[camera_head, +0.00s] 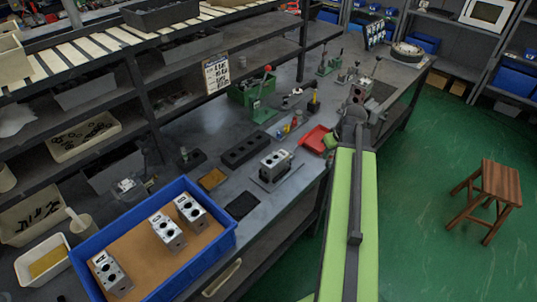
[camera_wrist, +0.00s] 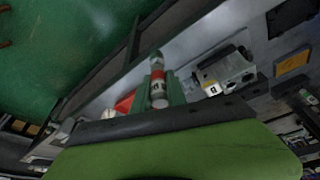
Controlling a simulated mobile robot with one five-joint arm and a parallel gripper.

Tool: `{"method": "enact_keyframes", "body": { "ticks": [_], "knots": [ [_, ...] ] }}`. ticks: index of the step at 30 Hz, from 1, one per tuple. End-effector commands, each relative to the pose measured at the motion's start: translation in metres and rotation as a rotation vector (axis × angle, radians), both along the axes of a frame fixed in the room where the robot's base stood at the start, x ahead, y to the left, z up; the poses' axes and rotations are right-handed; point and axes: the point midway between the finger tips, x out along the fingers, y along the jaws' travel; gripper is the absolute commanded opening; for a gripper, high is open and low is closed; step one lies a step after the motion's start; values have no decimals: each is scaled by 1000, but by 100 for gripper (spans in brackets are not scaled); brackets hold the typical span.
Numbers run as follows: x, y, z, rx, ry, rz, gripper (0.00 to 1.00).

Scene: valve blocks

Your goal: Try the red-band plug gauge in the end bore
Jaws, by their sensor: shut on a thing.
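The red-band plug gauge (camera_wrist: 158,77) is a grey cylinder with a red band, held between the green fingers of my gripper (camera_wrist: 159,85) in the wrist view. My gripper is shut on it. In the head view my arm hides most of the gripper, and I cannot make out the gauge there.
A blue crate (camera_head: 226,238) at the lower left holds several valve blocks. A black rack with holes (camera_head: 245,149) and a red tray (camera_head: 315,139) flank the block. A green box (camera_head: 255,94) stands behind. The floor at right is open apart from a wooden stool (camera_head: 497,182).

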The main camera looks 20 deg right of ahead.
Motion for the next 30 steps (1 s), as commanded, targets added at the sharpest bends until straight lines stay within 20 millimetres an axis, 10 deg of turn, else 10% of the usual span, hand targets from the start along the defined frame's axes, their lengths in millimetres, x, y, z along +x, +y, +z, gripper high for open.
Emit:
{"method": "enact_keyframes", "body": {
  "ticks": [30],
  "knots": [
    [20,30,0,1,9,0,0]
  ]
}}
